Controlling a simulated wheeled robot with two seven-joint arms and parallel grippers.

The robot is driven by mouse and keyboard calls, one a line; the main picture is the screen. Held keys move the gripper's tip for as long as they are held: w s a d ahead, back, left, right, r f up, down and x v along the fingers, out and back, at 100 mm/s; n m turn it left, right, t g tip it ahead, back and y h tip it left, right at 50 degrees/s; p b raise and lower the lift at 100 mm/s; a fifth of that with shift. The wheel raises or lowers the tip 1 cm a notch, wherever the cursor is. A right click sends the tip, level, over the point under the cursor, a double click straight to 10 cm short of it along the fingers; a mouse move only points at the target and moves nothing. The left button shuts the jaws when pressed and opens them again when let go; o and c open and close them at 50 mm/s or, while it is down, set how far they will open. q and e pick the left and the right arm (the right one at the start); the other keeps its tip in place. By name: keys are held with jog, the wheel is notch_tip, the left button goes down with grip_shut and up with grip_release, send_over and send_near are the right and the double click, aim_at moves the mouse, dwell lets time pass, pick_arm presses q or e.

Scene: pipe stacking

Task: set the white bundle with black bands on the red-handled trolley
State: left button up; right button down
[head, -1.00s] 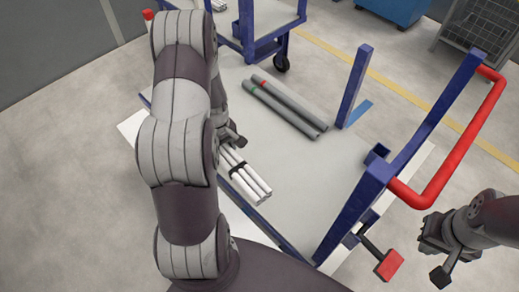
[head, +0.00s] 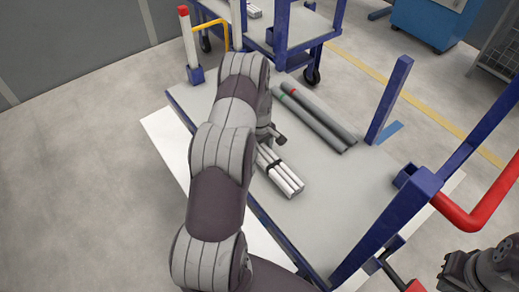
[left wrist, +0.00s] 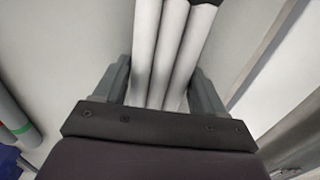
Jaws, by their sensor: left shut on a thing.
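The white bundle with a black band (head: 284,177) is over the grey deck of the red-handled trolley (head: 345,205), near its left edge. My left gripper (head: 270,134) is at its far end, partly hidden by my arm. In the left wrist view, the white tubes (left wrist: 168,50) run between the two fingers (left wrist: 163,85), and a black band shows at the top. I cannot tell whether the bundle touches the deck. The trolley's red handle (head: 475,215) is at the right. My right gripper (head: 452,276) is open and empty at the lower right, partly cut off.
Two grey pipes with red and green marks (head: 316,118) lie on the deck beyond the bundle. Blue posts (head: 389,100) rise from the trolley. Another blue trolley (head: 285,35) stands behind, and a blue cabinet (head: 428,22) is at the back right. The deck between bundle and handle is clear.

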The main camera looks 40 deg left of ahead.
pick_arm(q)
jog(key=o, duration=1.3)
jog(key=shift+r, duration=0.1)
notch_tip(320, 180, up, 12)
jog(key=p, duration=0.3)
jog(key=s+d+r+m, duration=0.2)
jog(key=d+r+m, duration=0.2)
jog(key=d, duration=0.3)
jog(key=s+d+r+m, duration=0.3)
jog(key=d+r, duration=0.2)
jog(key=d, duration=0.1)
jog(key=s+d+r+m, duration=0.1)
jog(key=s+d+m, duration=0.1)
jog(key=s+d, duration=0.1)
jog(key=s+d+r+m+t, duration=0.1)
jog(key=s+d+m, duration=0.2)
jog(key=s, duration=0.2)
jog(key=s+d+r+m, duration=0.1)
jog(key=s+d+m, duration=0.2)
jog(key=s, duration=0.1)
jog(key=shift+s+r, duration=0.1)
jog(key=shift+r, duration=0.05)
